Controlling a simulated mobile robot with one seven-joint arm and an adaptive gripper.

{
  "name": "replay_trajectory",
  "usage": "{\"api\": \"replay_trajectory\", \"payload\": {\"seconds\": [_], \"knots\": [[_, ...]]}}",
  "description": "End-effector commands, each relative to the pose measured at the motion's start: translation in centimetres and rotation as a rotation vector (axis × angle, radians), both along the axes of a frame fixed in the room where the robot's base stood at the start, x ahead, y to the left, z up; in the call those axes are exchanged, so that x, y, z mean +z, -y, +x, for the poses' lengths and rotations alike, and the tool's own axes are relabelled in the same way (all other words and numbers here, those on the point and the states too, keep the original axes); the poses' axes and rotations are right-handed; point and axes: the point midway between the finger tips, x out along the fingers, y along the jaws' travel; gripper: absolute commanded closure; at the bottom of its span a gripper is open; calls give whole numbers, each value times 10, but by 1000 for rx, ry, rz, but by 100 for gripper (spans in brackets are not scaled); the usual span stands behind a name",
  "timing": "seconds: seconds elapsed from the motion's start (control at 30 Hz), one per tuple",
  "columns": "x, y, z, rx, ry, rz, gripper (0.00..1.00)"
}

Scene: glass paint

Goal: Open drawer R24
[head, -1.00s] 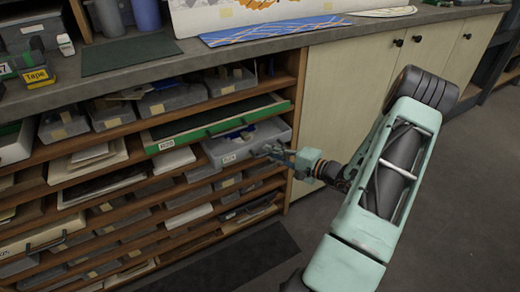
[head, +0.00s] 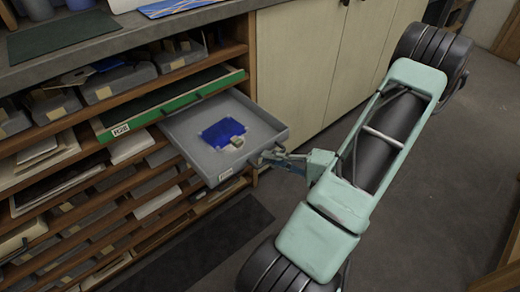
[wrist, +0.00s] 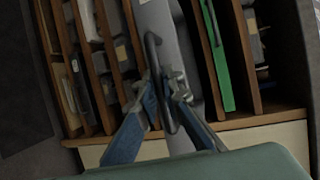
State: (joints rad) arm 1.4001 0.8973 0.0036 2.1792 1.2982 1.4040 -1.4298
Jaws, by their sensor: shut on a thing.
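A grey drawer (head: 256,125) in the wooden rack is pulled well out, its inside visible from above in the head view. A blue sheet (head: 221,131) and a small pale object (head: 237,142) lie in it. The small label (head: 226,174) on its front is too small to read. My gripper (head: 268,159) is at the right part of the drawer front. In the wrist view, my gripper (wrist: 166,92) is shut on the dark bar handle (wrist: 152,48) of the grey drawer front (wrist: 157,16).
A green-fronted drawer (head: 185,101), slightly out, sits just above. Other grey trays and papers fill the rack. A worktop (head: 110,45) runs above it, and pale cupboard doors (head: 300,60) stand to the right. A dark mat (head: 205,240) lies on the floor below.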

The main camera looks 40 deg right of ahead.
Motion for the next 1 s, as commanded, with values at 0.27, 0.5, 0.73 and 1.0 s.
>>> {"api": "replay_trajectory", "payload": {"seconds": [0.27,0.5,0.73,1.0], "knots": [[0,1,-17,0,1,0,100],[0,1,-18,0,1,0,100],[0,1,-18,0,1,0,82],[0,1,-18,0,0,0,74]]}}
